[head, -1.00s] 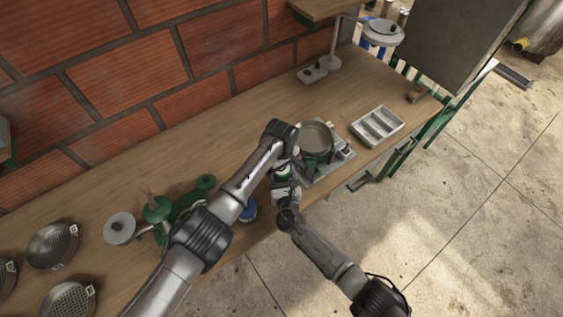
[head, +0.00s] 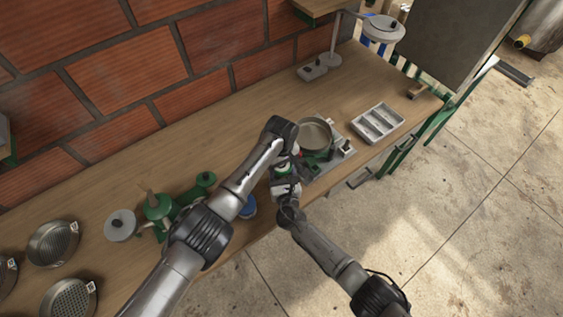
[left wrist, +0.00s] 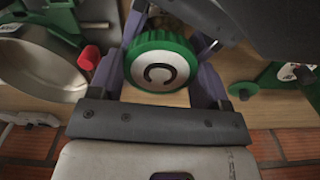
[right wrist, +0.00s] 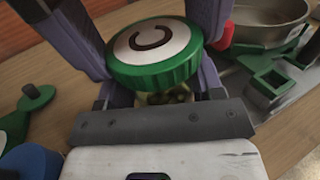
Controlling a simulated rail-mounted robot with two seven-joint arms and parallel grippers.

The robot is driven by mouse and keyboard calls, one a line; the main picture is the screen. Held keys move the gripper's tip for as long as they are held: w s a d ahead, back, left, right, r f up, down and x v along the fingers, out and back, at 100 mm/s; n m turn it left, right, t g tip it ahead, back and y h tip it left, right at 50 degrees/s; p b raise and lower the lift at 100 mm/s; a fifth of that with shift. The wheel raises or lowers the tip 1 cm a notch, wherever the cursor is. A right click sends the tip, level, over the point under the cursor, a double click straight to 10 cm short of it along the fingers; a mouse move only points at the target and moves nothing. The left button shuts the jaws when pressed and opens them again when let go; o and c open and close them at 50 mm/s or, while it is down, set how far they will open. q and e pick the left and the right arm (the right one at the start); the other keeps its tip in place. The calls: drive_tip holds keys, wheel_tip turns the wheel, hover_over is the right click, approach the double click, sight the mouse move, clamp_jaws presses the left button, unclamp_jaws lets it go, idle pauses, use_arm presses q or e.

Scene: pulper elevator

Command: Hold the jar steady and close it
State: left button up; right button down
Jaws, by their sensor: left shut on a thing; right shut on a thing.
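The jar's lid (left wrist: 160,62) is green and ribbed with a white top marked with a dark C. In the right wrist view the lid (right wrist: 155,52) sits on the jar (right wrist: 165,97), a strip of whose glass with greenish contents shows beneath. My left gripper (left wrist: 160,80) has its fingers on both sides of the lid, shut. My right gripper (right wrist: 163,90) is shut around the jar just below the lid. In the head view both grippers meet at the bench's front edge, and my arms mostly hide the jar. I cannot tell whether the lid is fully seated.
A metal pan (head: 314,134) on a green and grey stand is close to the right of the grippers. A grey divided tray (head: 377,122) lies further right. A green machine (head: 165,208) and sieves (head: 54,242) are at left. The bench's back middle is clear.

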use_arm(q)
drive_tip(key=m, duration=1.1)
drive_tip(key=o, duration=1)
drive_tip(key=shift+d, duration=0.1)
wheel_tip(320, 180, up, 3)
drive_tip(key=shift+r, duration=0.75)
drive_tip(key=shift+c, duration=0.3)
